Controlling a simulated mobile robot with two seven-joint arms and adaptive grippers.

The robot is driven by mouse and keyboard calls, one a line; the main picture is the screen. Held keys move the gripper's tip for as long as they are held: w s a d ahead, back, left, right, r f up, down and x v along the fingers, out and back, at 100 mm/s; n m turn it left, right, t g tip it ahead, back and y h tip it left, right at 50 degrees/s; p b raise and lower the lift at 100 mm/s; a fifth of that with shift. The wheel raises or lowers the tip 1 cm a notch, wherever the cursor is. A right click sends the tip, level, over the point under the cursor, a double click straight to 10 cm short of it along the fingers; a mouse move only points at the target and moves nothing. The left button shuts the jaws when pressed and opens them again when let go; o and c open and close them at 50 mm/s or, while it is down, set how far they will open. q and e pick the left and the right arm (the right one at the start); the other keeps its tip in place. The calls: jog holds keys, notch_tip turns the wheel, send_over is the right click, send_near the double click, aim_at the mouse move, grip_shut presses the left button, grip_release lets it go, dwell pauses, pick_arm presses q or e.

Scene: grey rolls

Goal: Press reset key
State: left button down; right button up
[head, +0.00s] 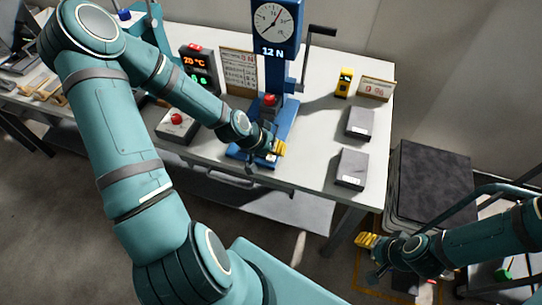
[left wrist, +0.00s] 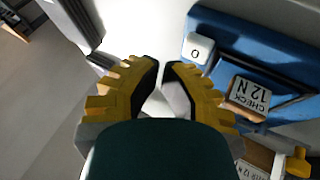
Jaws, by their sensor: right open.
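The blue test stand (head: 276,72) on the table has a round dial (head: 273,21) and a 12 N sign. In the left wrist view a white key marked 0 (left wrist: 198,48) sits on the stand's blue base (left wrist: 240,40). My left gripper (head: 281,148) is over the front of that base in the head view. In the left wrist view its yellow fingertips (left wrist: 160,64) are close together, left of the key and apart from it in the picture. No held object shows. My right gripper (head: 366,241) is open, beyond the table's front right edge.
A block marked CHECK 12 N (left wrist: 249,95) is on the base beside my left fingers. A red knob (head: 269,100) and crank handle (head: 320,31) belong to the stand. Grey boxes (head: 351,167) lie to the right. A red-button box (head: 176,121) and red-digit display (head: 196,62) stand left.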

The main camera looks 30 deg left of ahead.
pick_arm(q)
jog(key=shift+f, duration=0.1)
dwell(0.7)
jog(key=shift+f+b, duration=0.35)
jog(key=shift+f, duration=0.05)
jog(key=shift+f+b, duration=0.35)
jog(key=shift+f, duration=0.1)
dwell(0.8)
jog(key=shift+r, duration=0.1)
jog(key=shift+r+p, duration=0.8)
jog(key=shift+r, duration=0.05)
notch_tip(320, 180, up, 5)
jog(key=p, duration=0.4)
dwell(0.4)
